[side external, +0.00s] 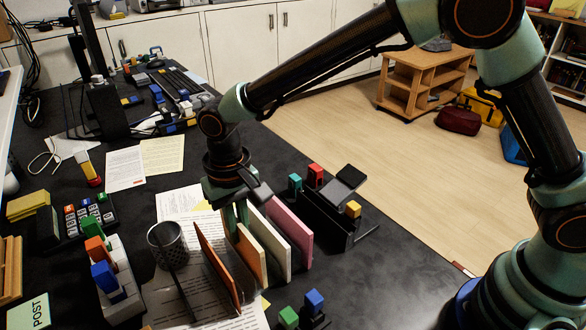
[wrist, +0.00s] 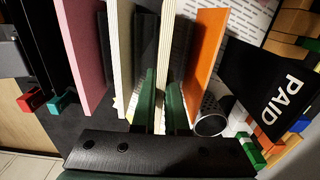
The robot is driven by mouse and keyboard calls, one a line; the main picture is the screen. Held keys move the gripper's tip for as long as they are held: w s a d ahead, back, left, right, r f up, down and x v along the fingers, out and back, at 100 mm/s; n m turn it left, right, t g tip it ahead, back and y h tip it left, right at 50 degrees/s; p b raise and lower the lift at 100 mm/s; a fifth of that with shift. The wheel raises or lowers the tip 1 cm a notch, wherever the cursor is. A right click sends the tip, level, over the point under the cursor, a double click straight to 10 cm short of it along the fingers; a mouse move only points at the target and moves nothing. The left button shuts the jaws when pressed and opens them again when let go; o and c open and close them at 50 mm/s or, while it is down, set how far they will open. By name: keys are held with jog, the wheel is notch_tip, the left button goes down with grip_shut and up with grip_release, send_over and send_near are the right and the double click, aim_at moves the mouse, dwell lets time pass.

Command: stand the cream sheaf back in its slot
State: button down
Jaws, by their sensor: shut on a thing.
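My gripper (side external: 237,216) comes down from above over the row of upright sheaves. Its two green fingers are shut on the cream sheaf (side external: 251,258), one on each face. In the wrist view my gripper (wrist: 161,98) has the cream sheaf (wrist: 164,55) between its fingers, with page lines showing on its edge. The sheaf stands about upright, between an orange sheaf (side external: 216,266) and a whitish sheaf (side external: 269,244). Dark panels (wrist: 146,38) show beside it in the wrist view. Its lower edge and the slot floor are hidden.
A pink sheaf (side external: 293,228) stands beyond the whitish one. A mesh cup (side external: 167,243) stands left of the orange sheaf. A black holder (side external: 325,215) with coloured blocks is at the right. Printed papers lie under the row's left side.

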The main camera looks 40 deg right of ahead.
jog(key=shift+f, duration=0.45)
dwell(0.4)
jog(key=shift+f, duration=0.5)
jog(key=shift+f, duration=0.3)
jog(key=c, duration=0.9)
grip_release()
jog(key=shift+o, duration=0.2)
notch_tip(320, 180, up, 12)
jog(key=shift+r, duration=0.1)
